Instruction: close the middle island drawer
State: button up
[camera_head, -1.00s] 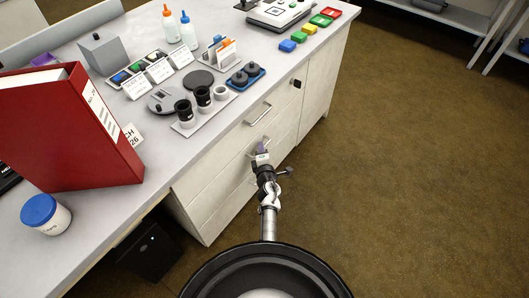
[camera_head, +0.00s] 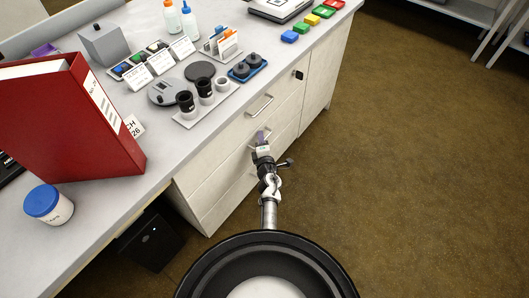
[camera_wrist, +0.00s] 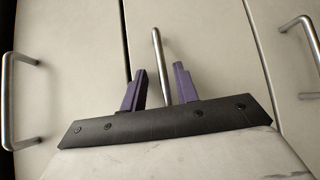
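The island's drawer fronts are pale, with bar handles. The middle drawer (camera_wrist: 215,50) fills the centre of the wrist view, and its upright metal handle (camera_wrist: 158,50) shows there. My gripper (camera_wrist: 161,72) has two purple fingers, one on each side of this handle, with a gap between them. It is open, and no clear contact with the handle shows. In the head view my gripper (camera_head: 261,135) is at the drawer front, below the top drawer's handle (camera_head: 260,107), and hides much of the middle handle. A dark gap runs along the middle drawer's left edge in the wrist view.
The neighbouring drawers' handles show at left (camera_wrist: 8,100) and right (camera_wrist: 308,40) in the wrist view. The island top (camera_head: 120,190) carries a red binder (camera_head: 60,120), a blue-lidded jar (camera_head: 48,205) and small lab items. The brown floor (camera_head: 420,180) at right is clear.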

jog(key=p+v, duration=0.2)
jog(key=v, duration=1.1)
jog(key=shift+s+f, duration=0.25)
jog(key=shift+d, duration=0.1)
